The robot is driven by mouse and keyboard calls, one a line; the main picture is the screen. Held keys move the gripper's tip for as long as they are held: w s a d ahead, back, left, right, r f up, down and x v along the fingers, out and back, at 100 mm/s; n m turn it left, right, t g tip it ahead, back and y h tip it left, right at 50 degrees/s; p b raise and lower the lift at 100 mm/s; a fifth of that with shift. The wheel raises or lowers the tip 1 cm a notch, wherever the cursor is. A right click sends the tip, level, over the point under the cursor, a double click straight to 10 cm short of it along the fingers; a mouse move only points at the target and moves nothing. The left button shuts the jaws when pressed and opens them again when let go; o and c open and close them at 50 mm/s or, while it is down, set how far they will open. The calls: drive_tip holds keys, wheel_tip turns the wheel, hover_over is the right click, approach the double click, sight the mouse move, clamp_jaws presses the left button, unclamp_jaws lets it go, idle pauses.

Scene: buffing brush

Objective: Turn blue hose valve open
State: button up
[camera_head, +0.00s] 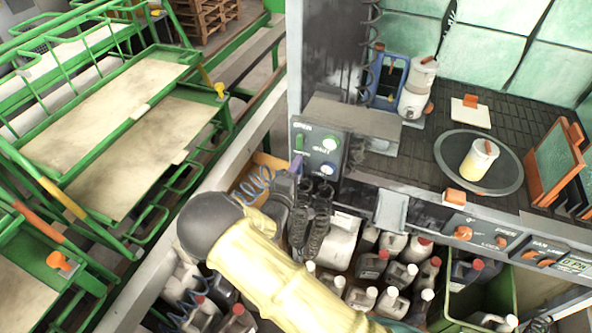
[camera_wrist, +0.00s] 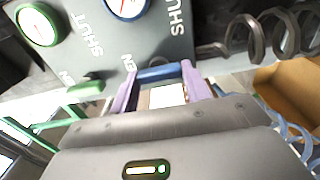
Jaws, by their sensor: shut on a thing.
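The blue valve handle (camera_wrist: 160,72) is a short bar on the grey panel, beside the letters "EN" of a partly hidden label. My gripper (camera_wrist: 159,76) has its two purple fingers at the two ends of this bar and is shut on it. In the head view my gripper (camera_head: 297,166) is at the lower left of the grey valve panel (camera_head: 312,177); the blue handle is hidden there. The green valve handle (camera_wrist: 86,89) is to the left in the wrist view. A blue-rimmed gauge (camera_wrist: 127,6) and a green-rimmed gauge (camera_wrist: 38,25) are above, with "SHUT" labels.
A blue coiled hose (camera_head: 256,182) hangs left of my gripper, beside an orange-brown box (camera_wrist: 288,88). Several bottles (camera_head: 372,264) stand under the bench. The bench top holds a turntable (camera_head: 448,150) with a yellowish jar (camera_head: 478,160). Green racks (camera_head: 110,140) stand at left.

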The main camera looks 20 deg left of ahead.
drive_tip(key=shift+a, duration=0.1)
drive_tip(key=o, duration=1)
drive_tip(key=s+a+b, duration=0.1)
drive_tip(key=s+b, duration=0.2)
drive_tip(key=s, duration=1.4)
drive_tip(key=shift+s+a, duration=0.15)
drive_tip(key=shift+s, duration=0.05)
